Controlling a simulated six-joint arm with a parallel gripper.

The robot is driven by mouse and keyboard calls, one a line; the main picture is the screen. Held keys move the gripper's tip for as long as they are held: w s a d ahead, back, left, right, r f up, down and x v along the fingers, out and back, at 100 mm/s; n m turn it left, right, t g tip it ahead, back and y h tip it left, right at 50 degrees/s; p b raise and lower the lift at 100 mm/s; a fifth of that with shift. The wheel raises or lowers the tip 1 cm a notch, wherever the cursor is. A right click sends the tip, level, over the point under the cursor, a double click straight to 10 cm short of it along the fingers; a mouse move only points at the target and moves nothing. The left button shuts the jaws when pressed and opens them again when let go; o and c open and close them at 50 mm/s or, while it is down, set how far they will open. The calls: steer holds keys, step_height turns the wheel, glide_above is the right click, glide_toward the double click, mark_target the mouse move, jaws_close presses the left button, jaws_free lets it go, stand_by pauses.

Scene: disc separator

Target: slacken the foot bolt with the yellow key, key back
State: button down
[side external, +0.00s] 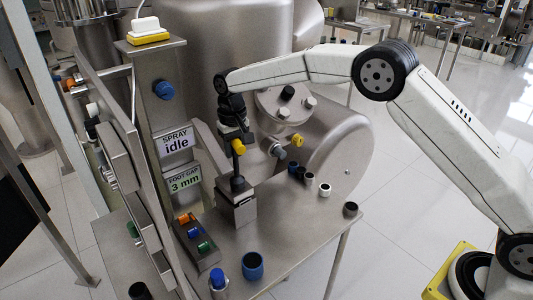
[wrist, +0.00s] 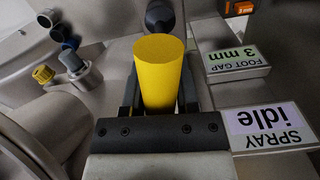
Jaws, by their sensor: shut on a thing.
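My gripper (side external: 236,130) is shut on the yellow key, above the steel table. The key's yellow handle (side external: 238,147) shows just below the fingers, and its dark shaft points straight down to a dark fitting (side external: 238,184) on top of a steel block (side external: 238,208). I cannot tell whether the key's tip is seated in that fitting. In the wrist view the yellow handle (wrist: 160,72) stands between my two fingers; the key's lower end is hidden. The foot bolt cannot be made out for certain. A sign (side external: 184,182) reads "FOOT GAP 3 mm".
Another sign (side external: 175,142) reads "SPRAY idle". A rack of orange, blue and green pieces (side external: 206,258) lies left of the block. A blue cup (side external: 253,267) and a blue-capped bottle (side external: 218,279) stand in front. A yellow knob (side external: 297,140) juts from the drum.

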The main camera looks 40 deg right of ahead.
steer(key=shift+r+n, duration=0.1)
steer(key=shift+n, duration=1.8)
steer(key=shift+n, duration=0.4)
steer(key=n, duration=0.4)
steer(key=shift+n, duration=1)
steer(key=shift+n, duration=0.3)
steer(key=shift+n, duration=3.2)
